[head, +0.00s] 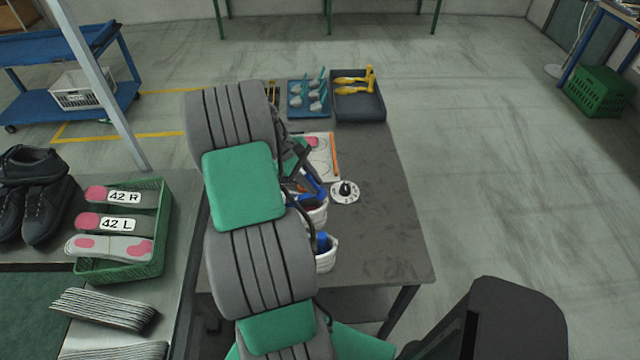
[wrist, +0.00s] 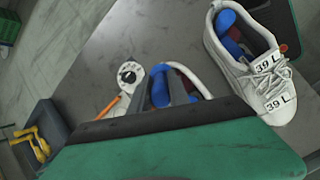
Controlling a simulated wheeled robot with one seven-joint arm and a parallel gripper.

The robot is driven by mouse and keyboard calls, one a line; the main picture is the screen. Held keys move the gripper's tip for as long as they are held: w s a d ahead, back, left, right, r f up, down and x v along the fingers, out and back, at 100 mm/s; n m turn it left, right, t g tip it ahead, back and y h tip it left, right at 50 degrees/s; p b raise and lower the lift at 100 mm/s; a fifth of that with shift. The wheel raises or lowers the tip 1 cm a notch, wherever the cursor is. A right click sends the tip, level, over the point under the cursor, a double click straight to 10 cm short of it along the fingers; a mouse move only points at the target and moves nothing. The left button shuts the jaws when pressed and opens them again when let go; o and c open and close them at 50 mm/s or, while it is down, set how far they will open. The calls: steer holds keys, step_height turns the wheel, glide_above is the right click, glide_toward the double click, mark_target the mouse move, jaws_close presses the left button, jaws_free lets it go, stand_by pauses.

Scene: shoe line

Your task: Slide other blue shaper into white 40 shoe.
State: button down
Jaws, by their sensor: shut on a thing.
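My gripper (wrist: 167,82) is shut on a blue shaper (wrist: 159,92). In the head view the held blue shaper (head: 312,188) is at the opening of a white shoe (head: 316,217), partly behind my arm. In the wrist view this white shoe (wrist: 202,82) is mostly hidden behind my gripper, its label is out of sight, and something dark red shows in its opening. How deep the shaper sits I cannot tell. Another white shoe (wrist: 262,85), labelled 39 L, stands to the right with a blue shaper (wrist: 228,24) in it. It also shows in the head view (head: 326,261).
A white dial (head: 345,192) lies near the shoes. A dark tray (head: 360,112) with yellow tools and a blue tray (head: 309,111) stand at the table's far end. A green crate (head: 160,240) with insoles is on the left table. The grey table's (head: 385,235) right side is clear.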

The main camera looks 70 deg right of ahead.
steer(key=shift+w+a+f+t+b, duration=0.15)
steer(key=shift+w+f+t+b, duration=0.2)
steer(key=shift+f, duration=0.35)
steer(key=f+t+b, duration=0.1)
steer(key=f+b, duration=0.1)
steer(key=s+f+t+y+b, duration=0.1)
steer(key=f+b, duration=0.1)
steer(key=b, duration=0.1)
steer(key=f+t+y+b, duration=0.1)
steer(key=f+t+b, duration=0.1)
steer(key=shift+s+d+f+b, duration=0.1)
steer(key=shift+s+d+b, duration=0.2)
steer(key=shift+b, duration=0.1)
steer(key=c, duration=1.2)
jaws_free()
steer(key=shift+o, duration=0.2)
steer(key=shift+r+p, duration=0.8)
steer(key=shift+r, duration=0.2)
steer(key=shift+s+d+f+b, duration=0.2)
steer(key=shift+s+f+b, duration=0.25)
steer(key=shift+f, duration=0.3)
